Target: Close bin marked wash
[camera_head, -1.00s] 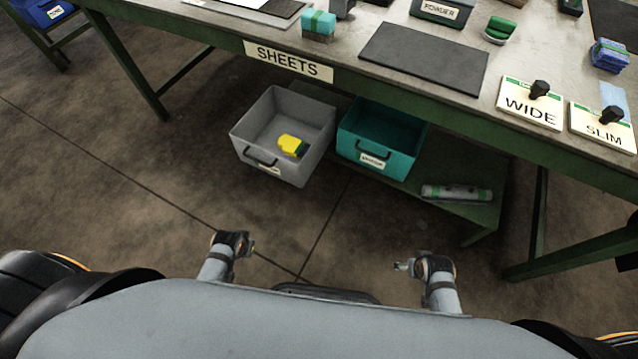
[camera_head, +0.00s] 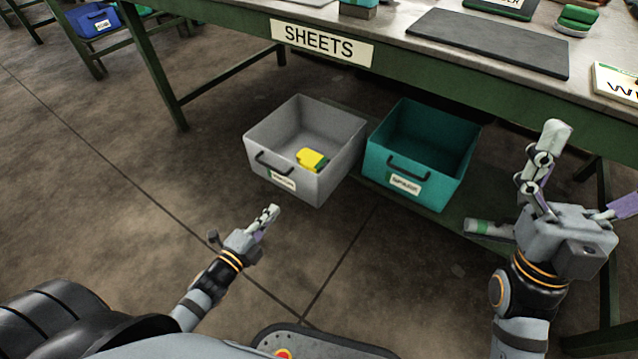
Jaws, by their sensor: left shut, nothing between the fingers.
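Two open-topped bins with front handles and small labels sit under the table marked SHEETS. The grey bin (camera_head: 262,140) is on the left with a yellow and green item (camera_head: 312,160) inside, and it sticks out from under the table. The teal bin (camera_head: 459,181) stands to its right, and its visible inside looks empty. I cannot read either label clearly, so I cannot tell which says wash. My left gripper (camera_head: 272,212) is shut and empty, in front of the grey bin and apart from it. My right gripper (camera_head: 592,168) is open and empty, right of the teal bin.
The SHEETS table (camera_head: 480,74) overhangs the bins, with its sign (camera_head: 321,42) on the front edge. A grey and green cylinder (camera_head: 488,229) lies on the low shelf, partly behind my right gripper. A blue bin (camera_head: 95,20) stands far left. The floor left of the grey bin is clear.

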